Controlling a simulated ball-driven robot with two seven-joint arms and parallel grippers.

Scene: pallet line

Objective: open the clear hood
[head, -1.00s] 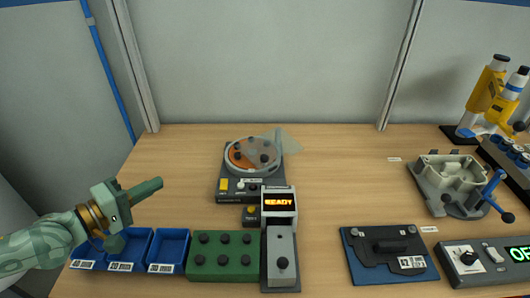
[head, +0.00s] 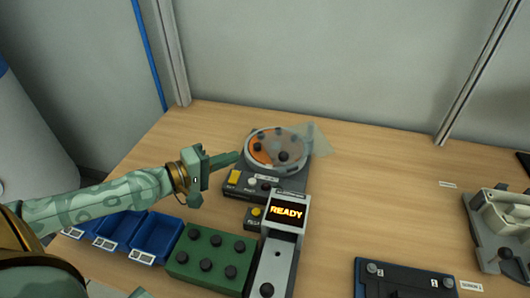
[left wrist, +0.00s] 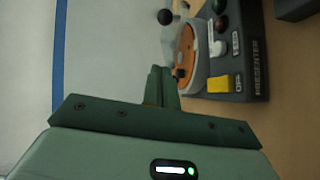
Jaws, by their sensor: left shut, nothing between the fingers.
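The clear hood (head: 291,143) is a round see-through cover over an orange disc (head: 260,151) on a dark grey presenter unit (head: 240,191). It looks lowered over the disc, with dark knobs showing on or through it. My left gripper (head: 236,158) is at the left edge of the presenter, its fingers together and pointing right at the disc, with nothing held. Whether the fingertips touch the hood is not clear.
A yellow button (left wrist: 218,83) is on the presenter's front. A grey post with a READY display (head: 286,211) stands in front. Blue bins (head: 157,237) and a green block with black knobs (head: 210,258) lie at front left.

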